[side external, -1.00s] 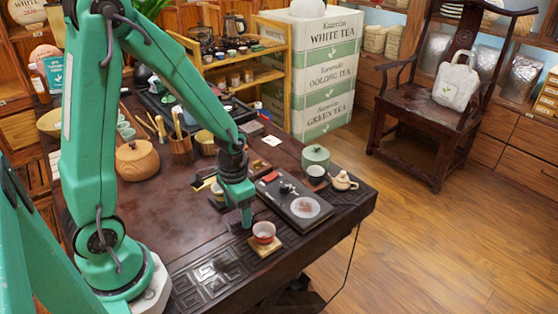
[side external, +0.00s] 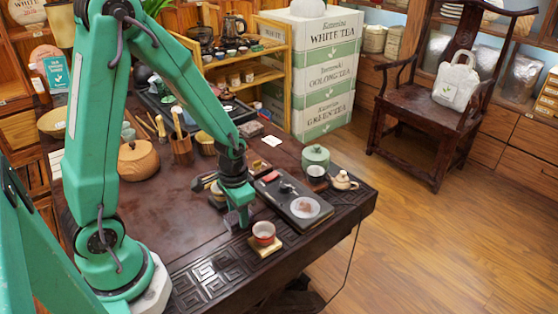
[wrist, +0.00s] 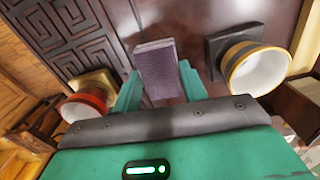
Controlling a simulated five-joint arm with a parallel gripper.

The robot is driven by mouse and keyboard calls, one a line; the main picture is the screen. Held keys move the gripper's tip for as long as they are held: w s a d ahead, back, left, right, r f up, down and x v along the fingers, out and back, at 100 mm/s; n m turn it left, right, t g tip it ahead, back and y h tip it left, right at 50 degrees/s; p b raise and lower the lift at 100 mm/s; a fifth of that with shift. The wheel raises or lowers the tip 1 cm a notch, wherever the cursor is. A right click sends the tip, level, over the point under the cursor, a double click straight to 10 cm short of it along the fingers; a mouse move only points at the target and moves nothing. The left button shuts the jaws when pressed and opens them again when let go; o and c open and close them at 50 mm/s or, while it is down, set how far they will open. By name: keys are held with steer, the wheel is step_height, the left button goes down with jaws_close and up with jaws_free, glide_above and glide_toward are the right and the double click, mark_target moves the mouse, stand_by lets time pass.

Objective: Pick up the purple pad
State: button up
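The purple pad (wrist: 157,68) is a small flat-topped block. In the wrist view it lies on the dark table, between and just beyond the two fingertips of my gripper (wrist: 160,73). The fingers are spread, one on each side of it; the gap to each side looks small, and I cannot tell whether either finger touches. In the side view my gripper (side external: 241,217) points down close to the table, and the pad is mostly hidden by it.
A red-rimmed cup (side external: 264,232) on a wooden coaster (side external: 265,248) stands close to one side. A yellow-rimmed cup (wrist: 256,68) on a dark coaster stands on the other side. A black tray (side external: 294,205) lies beyond.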

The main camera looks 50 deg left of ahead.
steer(key=shift+r, duration=0.1)
stand_by(0.3)
steer(key=shift+r, duration=0.65)
step_height(320, 180, up, 2)
steer(key=shift+r, duration=0.25)
steer(key=s+d+r, duration=0.5)
steer(key=d+r, duration=0.2)
steer(key=d, duration=0.3)
steer(key=shift+d, duration=0.25)
